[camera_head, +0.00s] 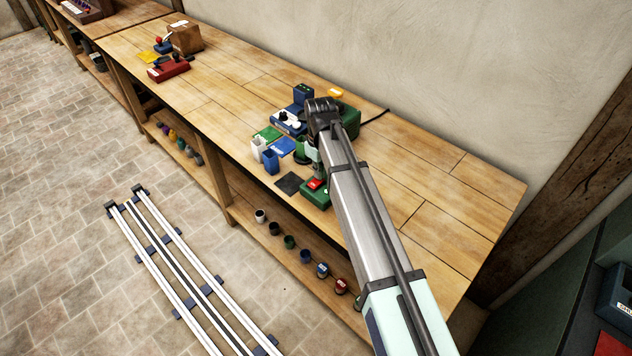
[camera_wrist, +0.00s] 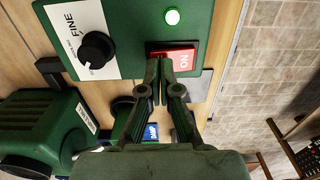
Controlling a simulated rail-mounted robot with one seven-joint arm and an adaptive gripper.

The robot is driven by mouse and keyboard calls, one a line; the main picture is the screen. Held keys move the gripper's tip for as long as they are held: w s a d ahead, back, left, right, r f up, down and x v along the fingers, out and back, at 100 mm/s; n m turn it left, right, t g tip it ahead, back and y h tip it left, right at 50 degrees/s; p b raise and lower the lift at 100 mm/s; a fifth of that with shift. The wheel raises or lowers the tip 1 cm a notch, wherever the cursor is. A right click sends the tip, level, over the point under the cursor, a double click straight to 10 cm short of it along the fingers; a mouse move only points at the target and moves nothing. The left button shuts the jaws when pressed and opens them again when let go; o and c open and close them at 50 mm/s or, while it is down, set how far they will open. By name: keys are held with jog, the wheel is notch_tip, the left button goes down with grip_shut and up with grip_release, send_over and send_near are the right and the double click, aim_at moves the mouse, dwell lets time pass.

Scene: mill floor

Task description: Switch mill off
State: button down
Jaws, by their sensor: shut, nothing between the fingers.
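The green mill (camera_head: 347,118) stands on the workbench, partly hidden behind my arm. Its control box (camera_head: 318,197) has a red switch (camera_head: 316,184) on top. In the wrist view, the control panel (camera_wrist: 130,25) carries a black dial (camera_wrist: 96,50) on a plate marked FINE, a glowing green lamp (camera_wrist: 172,17) and the red switch (camera_wrist: 178,57), whose label reads ON upside down. My gripper (camera_wrist: 157,68) is shut and empty, its fingertips over the switch's left part. I cannot tell whether they touch it. In the head view my arm mostly hides the gripper.
White and blue containers (camera_head: 271,161), a blue device (camera_head: 290,120) and a dark mat (camera_head: 289,183) stand or lie around the mill. Several small jars line the lower shelf (camera_head: 240,212). A red device (camera_head: 169,70) is farther left. The bench's right end is clear.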

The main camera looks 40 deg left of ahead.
jog(key=shift+f, duration=0.55)
jog(key=shift+r, duration=0.1)
jog(key=shift+r+p, duration=1.75)
jog(key=shift+r, duration=1.7)
